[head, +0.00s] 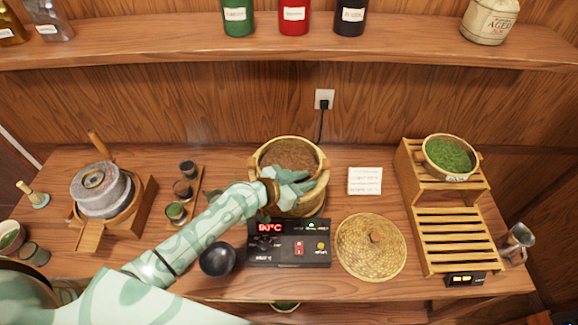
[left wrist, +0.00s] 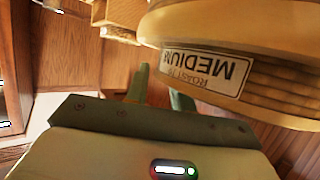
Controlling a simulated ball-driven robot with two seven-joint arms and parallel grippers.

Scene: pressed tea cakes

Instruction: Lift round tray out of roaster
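The roaster has a light round wooden body (head: 303,211) behind a black control panel (head: 289,258) that reads 90°C. A round tray (head: 290,138) with a pale rim and brown contents sits in its top. My left gripper (head: 307,182) is over the front of the roaster and hides part of the tray. In the left wrist view the two fingers (left wrist: 163,88) are apart with nothing visible between them. A curved wooden wall with a "MEDIUM" roast label (left wrist: 200,70) is close beside them; I cannot tell whether they touch. My right gripper is out of view.
A woven lid (head: 371,262) lies right of the panel and a dark bowl (head: 217,259) left of it. A slatted rack (head: 458,240) at right bears a basket of green leaves (head: 449,156). A white card (head: 365,181) lies between. A shelf (head: 300,40) runs above.

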